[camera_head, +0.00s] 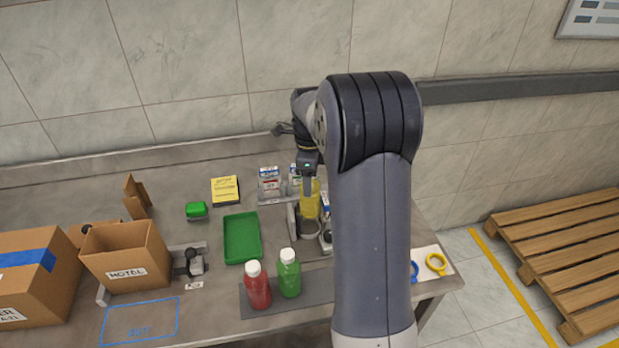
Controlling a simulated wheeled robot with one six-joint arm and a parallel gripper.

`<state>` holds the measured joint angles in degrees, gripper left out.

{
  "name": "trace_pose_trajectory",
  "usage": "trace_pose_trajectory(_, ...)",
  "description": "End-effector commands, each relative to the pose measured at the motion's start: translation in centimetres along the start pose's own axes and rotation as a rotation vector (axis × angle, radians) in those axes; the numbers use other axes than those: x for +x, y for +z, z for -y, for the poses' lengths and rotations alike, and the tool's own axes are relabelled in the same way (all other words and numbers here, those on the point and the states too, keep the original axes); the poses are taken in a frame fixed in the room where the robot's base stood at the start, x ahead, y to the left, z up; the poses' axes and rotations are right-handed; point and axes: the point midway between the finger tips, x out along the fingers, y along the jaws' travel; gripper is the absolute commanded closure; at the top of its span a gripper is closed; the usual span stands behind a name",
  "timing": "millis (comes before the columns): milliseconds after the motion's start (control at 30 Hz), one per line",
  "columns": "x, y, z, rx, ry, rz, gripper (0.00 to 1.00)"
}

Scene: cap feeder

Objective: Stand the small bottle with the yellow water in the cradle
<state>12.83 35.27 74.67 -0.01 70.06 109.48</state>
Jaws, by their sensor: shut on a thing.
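My gripper (309,182) points down and is shut on the small bottle with yellow water (311,203), which looks upright. The bottle is right over or in a grey fixture with a round ring (312,234), which looks like the cradle. I cannot tell whether the bottle's base touches it. My arm hides the fixture's right side and part of the gripper.
A red bottle (257,287) and a green bottle (289,275) stand on a dark mat in front. A green tray (242,257) lies to the left. Small boxes (269,183) stand behind. An open carton (124,245) is farther left. Blue-taped table space (140,321) is clear.

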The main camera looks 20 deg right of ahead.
Motion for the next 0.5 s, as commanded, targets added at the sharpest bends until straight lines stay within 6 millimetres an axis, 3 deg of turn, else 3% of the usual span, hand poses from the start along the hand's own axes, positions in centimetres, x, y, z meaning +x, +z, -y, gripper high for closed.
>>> trace_pose_trajectory(500, 3.3, 0.0, 0.0, 0.0, 0.0, 0.0, 0.94)
